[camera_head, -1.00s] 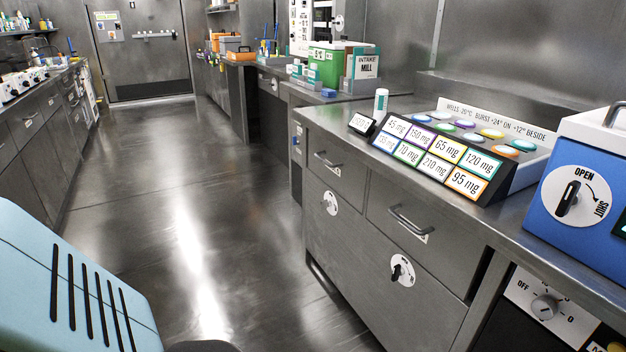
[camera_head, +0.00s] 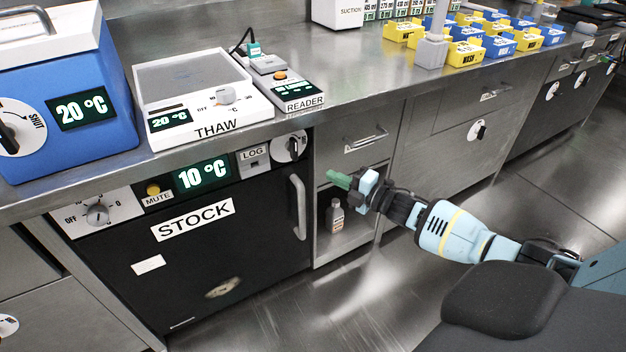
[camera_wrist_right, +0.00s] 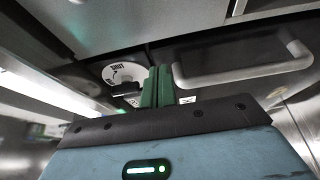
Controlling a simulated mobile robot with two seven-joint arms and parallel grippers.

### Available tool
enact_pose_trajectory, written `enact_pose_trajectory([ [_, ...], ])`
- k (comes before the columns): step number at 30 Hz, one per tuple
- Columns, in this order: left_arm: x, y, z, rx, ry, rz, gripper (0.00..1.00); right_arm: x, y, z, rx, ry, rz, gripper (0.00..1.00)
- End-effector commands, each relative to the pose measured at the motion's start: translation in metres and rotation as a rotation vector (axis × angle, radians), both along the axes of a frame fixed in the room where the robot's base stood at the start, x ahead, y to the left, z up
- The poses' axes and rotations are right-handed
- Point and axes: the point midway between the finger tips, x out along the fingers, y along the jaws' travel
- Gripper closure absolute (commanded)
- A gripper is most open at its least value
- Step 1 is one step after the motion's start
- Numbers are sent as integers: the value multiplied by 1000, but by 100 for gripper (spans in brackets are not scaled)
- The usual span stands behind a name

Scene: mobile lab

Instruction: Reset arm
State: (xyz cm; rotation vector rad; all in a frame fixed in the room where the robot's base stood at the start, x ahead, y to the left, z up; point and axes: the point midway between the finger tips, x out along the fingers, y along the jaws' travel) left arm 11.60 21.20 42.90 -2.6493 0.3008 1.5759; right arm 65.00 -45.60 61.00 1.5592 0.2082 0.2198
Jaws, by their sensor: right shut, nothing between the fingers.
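My right gripper (camera_head: 340,180) is in front of the lab counter, low beside the black STOCK fridge and its vertical handle. Its green fingers are shut with nothing between them. In the right wrist view the closed green fingers (camera_wrist_right: 158,88) point up, between a round SHUT dial (camera_wrist_right: 124,71) and a bar handle (camera_wrist_right: 245,72). My right arm reaches in from the lower right, bent at the joints. My left gripper is not in view.
The STOCK fridge (camera_head: 240,250) has a handle (camera_head: 298,207). A small bottle (camera_head: 335,215) stands in an open cubby right of it. A blue box (camera_head: 70,110), white THAW unit (camera_head: 195,95) and READER (camera_head: 290,92) stand on the counter. Floor at right is open.

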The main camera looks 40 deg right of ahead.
Motion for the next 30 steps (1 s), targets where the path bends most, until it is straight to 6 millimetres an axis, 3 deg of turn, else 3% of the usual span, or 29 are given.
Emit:
enact_pose_trajectory([
  [8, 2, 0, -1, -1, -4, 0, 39, -11, -24, -1, -2, 0, 2, 100],
  [23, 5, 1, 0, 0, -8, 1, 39, -13, -22, -4, 6, 7, 4, 100],
  [26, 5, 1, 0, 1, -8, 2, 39, -23, -9, -22, 45, 47, 4, 100],
  [30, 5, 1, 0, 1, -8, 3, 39, -59, 31, -74, 167, 170, -2, 100],
])
